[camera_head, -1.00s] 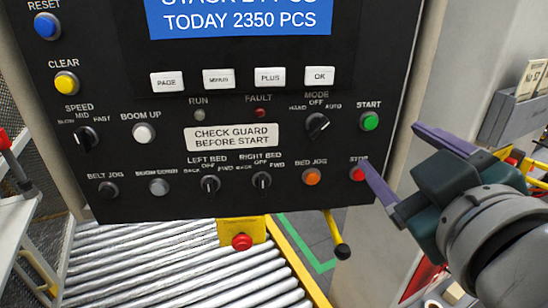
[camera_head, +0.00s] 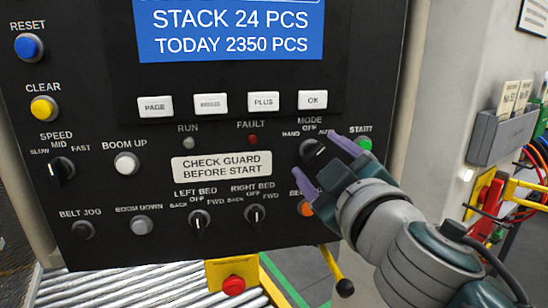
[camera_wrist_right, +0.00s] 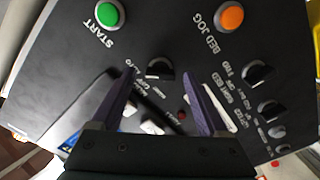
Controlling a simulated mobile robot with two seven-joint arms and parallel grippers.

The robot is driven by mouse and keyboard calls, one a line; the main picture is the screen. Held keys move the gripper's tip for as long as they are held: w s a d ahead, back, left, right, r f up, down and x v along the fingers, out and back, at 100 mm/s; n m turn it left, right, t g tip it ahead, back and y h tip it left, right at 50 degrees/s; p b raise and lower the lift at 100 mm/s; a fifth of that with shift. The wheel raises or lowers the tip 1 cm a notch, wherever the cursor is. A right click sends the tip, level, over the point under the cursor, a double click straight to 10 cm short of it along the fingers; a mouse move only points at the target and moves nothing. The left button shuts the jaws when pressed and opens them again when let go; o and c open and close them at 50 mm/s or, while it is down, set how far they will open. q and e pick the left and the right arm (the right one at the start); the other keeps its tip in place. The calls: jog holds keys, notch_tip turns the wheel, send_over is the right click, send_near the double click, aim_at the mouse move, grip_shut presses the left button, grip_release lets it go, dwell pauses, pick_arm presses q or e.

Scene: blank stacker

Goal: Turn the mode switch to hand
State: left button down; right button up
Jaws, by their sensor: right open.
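The mode switch (camera_head: 309,147) is a black knob on the dark control panel, under labels HAND, OFF and AUTO. My right gripper (camera_head: 317,156) is open in front of it and partly covers it, so its pointer is hard to read in the head view. In the right wrist view the mode switch (camera_wrist_right: 160,69) shows between the two purple fingers of the right gripper (camera_wrist_right: 165,85), just beyond them. I cannot tell whether the fingers touch it. My left gripper is not in view.
The green START button (camera_head: 364,145) and orange BED JOG button (camera_head: 306,208) are close to my right gripper. The right bed switch (camera_head: 256,216) is lower left. A yellow lever (camera_head: 343,286) hangs below the panel. Rollers (camera_head: 130,290) lie underneath.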

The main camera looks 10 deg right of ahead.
jog(key=shift+w, duration=0.2)
grip_shut()
dwell(0.6)
